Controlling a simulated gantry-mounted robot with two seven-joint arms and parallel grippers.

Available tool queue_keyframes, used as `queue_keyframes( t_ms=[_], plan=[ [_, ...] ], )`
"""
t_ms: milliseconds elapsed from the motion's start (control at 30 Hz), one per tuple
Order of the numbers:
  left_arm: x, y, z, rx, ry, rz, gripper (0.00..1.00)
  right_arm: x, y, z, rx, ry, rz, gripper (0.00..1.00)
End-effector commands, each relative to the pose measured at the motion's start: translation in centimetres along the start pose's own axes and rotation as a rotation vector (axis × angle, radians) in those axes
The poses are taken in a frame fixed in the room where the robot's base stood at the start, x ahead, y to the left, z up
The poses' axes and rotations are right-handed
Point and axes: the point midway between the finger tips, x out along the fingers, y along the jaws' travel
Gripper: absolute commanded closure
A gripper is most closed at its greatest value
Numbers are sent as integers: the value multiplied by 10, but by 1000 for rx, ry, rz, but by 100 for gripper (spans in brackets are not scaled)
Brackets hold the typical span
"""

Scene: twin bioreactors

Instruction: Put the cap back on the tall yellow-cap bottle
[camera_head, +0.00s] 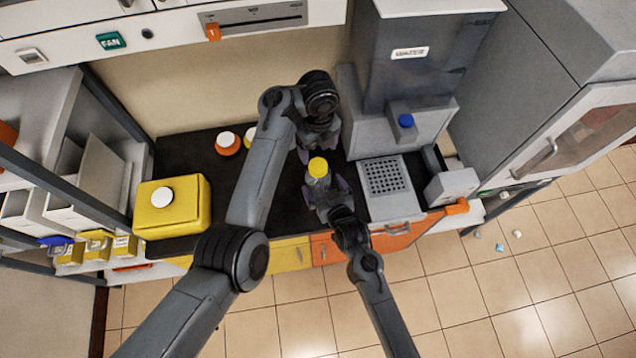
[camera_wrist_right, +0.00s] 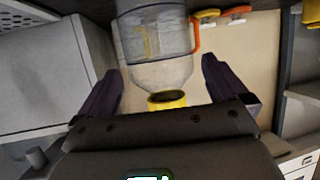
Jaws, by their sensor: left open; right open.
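The tall bottle (camera_wrist_right: 155,50) is clear and appears inverted in the right wrist view, between my right gripper's spread fingers. The yellow cap (camera_head: 318,167) shows from above in the head view, at the bottle's top. In the right wrist view the yellow cap (camera_wrist_right: 167,103) lies at the neck end, with a dark oval where the two meet; I cannot tell whether it is seated. My right gripper (camera_head: 325,188) is open around the bottle. My left gripper (camera_head: 318,148) is open, just behind the cap and apart from it in the picture. The bottle's lower part is hidden in the head view.
A yellow canister (camera_head: 173,222) with a white cap stands at the left of the dark bench (camera_head: 215,180). Two small white-capped bottles, one orange (camera_head: 228,147), stand behind. A grey dispenser (camera_head: 405,135) and perforated tray (camera_head: 388,177) are right of the grippers.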

Motion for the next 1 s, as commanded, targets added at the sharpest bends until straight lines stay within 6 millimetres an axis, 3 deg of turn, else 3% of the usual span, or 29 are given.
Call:
queue_keyframes(
  t_ms=[300, 800, 1000],
  plan=[
    [0, 0, 0, 0, 0, 0, 23, 36, 0, 0, 1, -1, 1, 0],
    [0, 0, 0, 0, 0, 0, 23, 44, 0, 0, 1, -1, 0, 0],
    [0, 0, 0, 0, 0, 0, 23, 44, 0, 0, 1, -1, 0, 29]
  ],
)
